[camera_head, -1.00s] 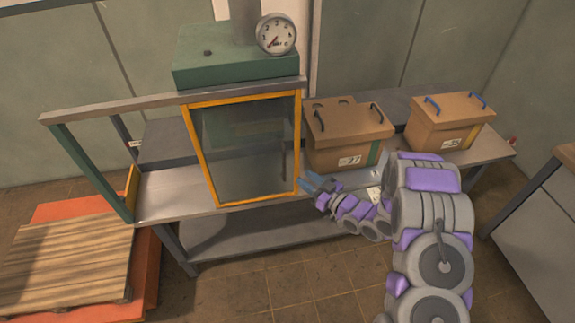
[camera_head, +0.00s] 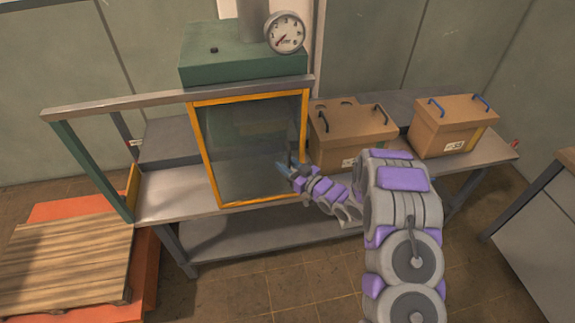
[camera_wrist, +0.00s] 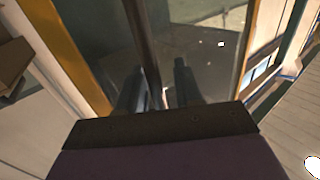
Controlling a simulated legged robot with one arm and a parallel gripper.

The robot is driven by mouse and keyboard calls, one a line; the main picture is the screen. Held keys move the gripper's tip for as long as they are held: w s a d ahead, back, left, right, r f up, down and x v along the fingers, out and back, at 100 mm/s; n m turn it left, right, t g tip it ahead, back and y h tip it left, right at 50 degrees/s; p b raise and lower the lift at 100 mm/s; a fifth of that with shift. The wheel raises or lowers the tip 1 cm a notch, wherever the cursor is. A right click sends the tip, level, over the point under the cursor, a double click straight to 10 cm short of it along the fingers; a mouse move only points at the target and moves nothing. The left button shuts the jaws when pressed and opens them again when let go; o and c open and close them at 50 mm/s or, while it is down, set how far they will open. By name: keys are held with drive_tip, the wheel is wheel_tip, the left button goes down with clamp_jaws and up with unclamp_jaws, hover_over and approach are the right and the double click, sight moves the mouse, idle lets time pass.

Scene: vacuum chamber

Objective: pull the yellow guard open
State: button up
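The yellow guard (camera_head: 204,152) is a yellow-framed, see-through panel on the front of the bench machine. It looks closed. Its yellow frame also shows in the wrist view (camera_wrist: 72,52). A dark upright handle bar (camera_wrist: 146,45) is on the panel's right side; in the head view my gripper largely hides it. My gripper (camera_head: 284,168) is at the panel's lower right. In the wrist view, the two dark fingers of my gripper (camera_wrist: 158,88) stand on either side of the handle bar, with gaps visible. I cannot tell whether either finger touches it.
A green machine top (camera_head: 235,65) with a round gauge (camera_head: 285,33) sits above the guard. Two cardboard boxes (camera_head: 350,135) (camera_head: 450,125) stand on the bench to the right. A wooden pallet (camera_head: 65,265) lies at the left. Open floor is in front of the bench.

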drive_tip(key=shift+c, duration=0.8)
drive_tip(key=shift+d, duration=0.45)
clamp_jaws()
drive_tip(key=shift+a, duration=0.15)
drive_tip(key=s+a+p, duration=0.1)
drive_tip(key=s+a, duration=0.2)
drive_tip(key=a, duration=0.8)
drive_tip(key=s+a+p, duration=0.1)
drive_tip(key=s+a, duration=0.2)
drive_tip(key=a, duration=0.8)
drive_tip(key=s+a+p, duration=0.1)
drive_tip(key=s+a, duration=0.2)
drive_tip(key=a, duration=0.8)
drive_tip(key=shift+s+a+r+p, duration=0.2)
drive_tip(key=shift+s+a+p, duration=0.1)
drive_tip(key=shift+p, duration=0.05)
drive_tip(key=shift+o, duration=0.9)
unclamp_jaws()
drive_tip(key=shift+f, duration=0.1)
